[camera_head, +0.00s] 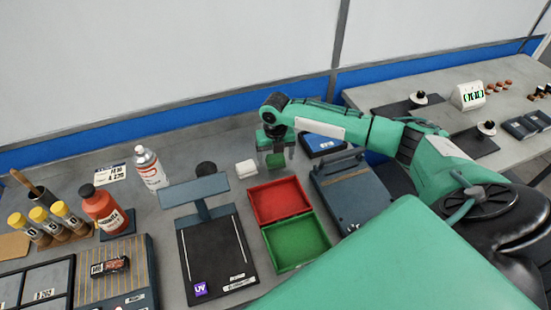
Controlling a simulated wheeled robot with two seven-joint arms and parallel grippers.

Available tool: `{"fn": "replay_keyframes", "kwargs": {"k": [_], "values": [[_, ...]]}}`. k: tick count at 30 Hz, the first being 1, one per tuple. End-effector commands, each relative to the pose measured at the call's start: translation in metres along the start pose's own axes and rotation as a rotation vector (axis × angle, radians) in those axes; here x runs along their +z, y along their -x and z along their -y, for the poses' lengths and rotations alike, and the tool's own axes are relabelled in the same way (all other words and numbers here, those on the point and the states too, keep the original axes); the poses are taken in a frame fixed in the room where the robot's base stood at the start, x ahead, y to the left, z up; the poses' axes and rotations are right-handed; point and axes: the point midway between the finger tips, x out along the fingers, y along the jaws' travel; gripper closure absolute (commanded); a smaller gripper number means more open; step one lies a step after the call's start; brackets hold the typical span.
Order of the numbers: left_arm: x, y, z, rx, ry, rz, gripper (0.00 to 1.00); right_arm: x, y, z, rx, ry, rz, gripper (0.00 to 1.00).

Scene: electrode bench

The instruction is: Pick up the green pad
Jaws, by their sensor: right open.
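My right gripper (275,151) hangs at the end of my green arm near the back of the bench, pointing down. It is open. A small green piece (275,161), which looks like the green pad, shows just below and between its fingers. I cannot tell whether the fingers touch it. My left gripper is not in view.
A red tray (280,201) and a green tray (297,243) lie in front of the gripper. A white block (246,168) sits just left of it. A dark blue device (350,192) stands right.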

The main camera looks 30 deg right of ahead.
Motion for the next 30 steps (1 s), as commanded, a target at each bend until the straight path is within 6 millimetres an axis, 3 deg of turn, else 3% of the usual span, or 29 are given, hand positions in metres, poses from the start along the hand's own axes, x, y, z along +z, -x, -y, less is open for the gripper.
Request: {"fn": "replay_keyframes", "kwargs": {"k": [9,17,30], "values": [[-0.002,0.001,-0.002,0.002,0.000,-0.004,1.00,0.000,-0.007,0.000,0.000,0.000,0.000,0.18],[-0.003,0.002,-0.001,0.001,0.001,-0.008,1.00,0.000,-0.007,0.000,0.000,0.000,0.001,0.67],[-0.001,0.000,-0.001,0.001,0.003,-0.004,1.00,0.001,0.004,0.000,0.001,0.000,0.003,0.67]]}}
